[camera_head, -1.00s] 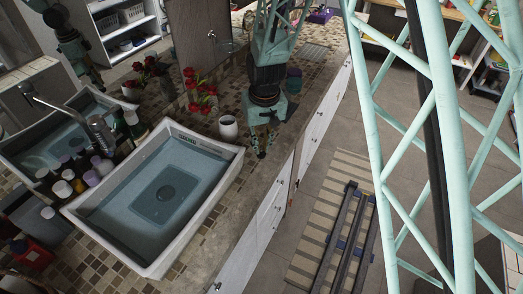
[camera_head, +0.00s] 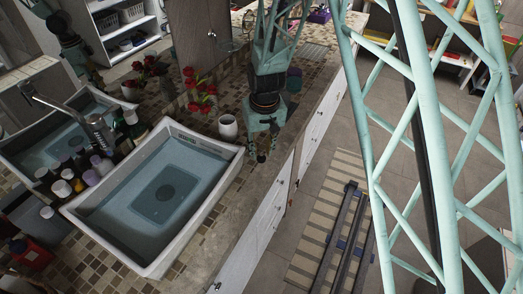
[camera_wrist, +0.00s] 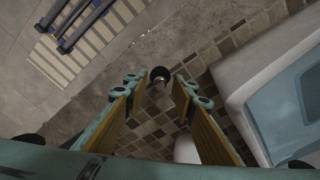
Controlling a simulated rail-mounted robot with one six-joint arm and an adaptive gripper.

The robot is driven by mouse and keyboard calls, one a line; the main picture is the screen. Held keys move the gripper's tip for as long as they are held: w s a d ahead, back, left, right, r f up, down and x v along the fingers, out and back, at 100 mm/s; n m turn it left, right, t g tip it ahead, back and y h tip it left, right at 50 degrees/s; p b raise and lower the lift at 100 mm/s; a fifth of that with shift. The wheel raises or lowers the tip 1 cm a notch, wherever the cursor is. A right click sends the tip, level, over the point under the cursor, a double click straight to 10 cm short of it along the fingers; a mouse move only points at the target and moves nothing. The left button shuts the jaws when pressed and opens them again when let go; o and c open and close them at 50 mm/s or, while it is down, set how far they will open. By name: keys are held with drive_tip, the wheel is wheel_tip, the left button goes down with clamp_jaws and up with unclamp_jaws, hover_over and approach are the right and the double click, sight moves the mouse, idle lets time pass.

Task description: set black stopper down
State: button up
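The black stopper (camera_wrist: 160,75) shows in the wrist view as a small dark round piece between my fingertips, with a gap on both sides. It is over or on the brown tiled counter (camera_wrist: 150,125); I cannot tell if it touches the surface. My gripper (camera_wrist: 160,84) is open around it, its two yellowish finger pads apart. In the head view my gripper (camera_head: 262,152) points down at the counter's front edge, right of the white sink (camera_head: 222,166). The stopper cannot be made out in the head view.
A white cup (camera_head: 228,128) stands close left of my gripper, with red flowers (camera_head: 200,95) behind it. Several bottles and jars crowd the sink's left side. The counter drops off to cabinet doors (camera_head: 265,215) and the floor on the right.

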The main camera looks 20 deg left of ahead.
sight(263, 162)
drive_tip(key=shift+r, duration=0.15)
idle(0.3)
wheel_tip(263, 162, up, 12)
drive_tip(key=s, duration=0.1)
drive_tip(key=shift+d+p, duration=0.35)
drive_tip(key=shift+d, duration=0.05)
idle(0.3)
drive_tip(key=shift+s, duration=0.1)
idle(0.8)
